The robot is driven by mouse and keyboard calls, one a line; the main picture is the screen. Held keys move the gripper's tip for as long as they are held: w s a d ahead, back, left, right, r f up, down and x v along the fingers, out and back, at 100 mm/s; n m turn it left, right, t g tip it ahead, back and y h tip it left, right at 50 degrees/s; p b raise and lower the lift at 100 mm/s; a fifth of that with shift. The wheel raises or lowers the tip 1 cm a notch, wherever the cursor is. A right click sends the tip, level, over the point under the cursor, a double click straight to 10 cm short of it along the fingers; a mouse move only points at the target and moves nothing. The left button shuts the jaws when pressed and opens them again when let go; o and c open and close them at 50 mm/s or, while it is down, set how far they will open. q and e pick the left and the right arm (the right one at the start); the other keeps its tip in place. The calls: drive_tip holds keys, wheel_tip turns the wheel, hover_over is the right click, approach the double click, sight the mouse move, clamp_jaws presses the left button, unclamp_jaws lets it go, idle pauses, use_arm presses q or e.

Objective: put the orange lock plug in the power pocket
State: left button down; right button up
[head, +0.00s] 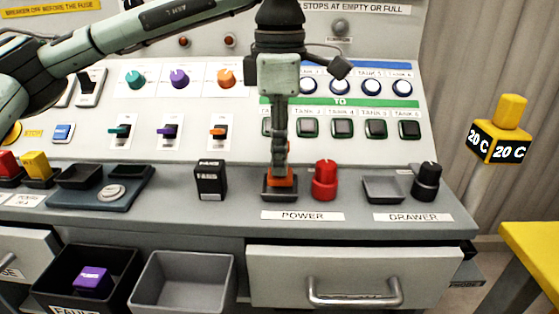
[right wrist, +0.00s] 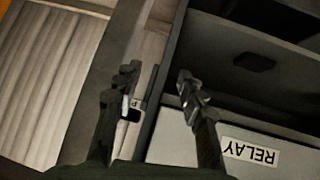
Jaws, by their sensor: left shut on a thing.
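My left gripper (head: 281,172) points straight down over the POWER label and is shut on the orange lock plug (head: 287,180). Only part of the plug shows beside and below the fingers. The power pocket (head: 265,195) is a small dark tray on the console ledge, right under the plug. The plug is low at the pocket; I cannot tell whether it rests on the pocket floor. My right gripper (right wrist: 157,78) shows in the right wrist view, open and with nothing between its fingers.
A red knob (head: 324,182) stands close right of the pocket, and a black block (head: 210,180) stands to its left. The drawer pocket (head: 383,190) is empty. In the right wrist view, a RELAY label (right wrist: 249,151) and a dark shelf are near my right gripper.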

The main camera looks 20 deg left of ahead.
use_arm(q)
drive_tip(key=shift+f, duration=0.85)
use_arm(e)
drive_tip(key=shift+w+a+r, duration=0.2)
drive_tip(key=shift+r, duration=0.05)
use_arm(q)
drive_tip(key=shift+f, duration=0.1)
drive_tip(key=c, duration=1.3)
unclamp_jaws()
use_arm(e)
drive_tip(key=shift+w+a+r+t+y, duration=0.4)
drive_tip(key=shift+a+r+t, duration=0.1)
drive_tip(key=shift+a+r, duration=0.1)
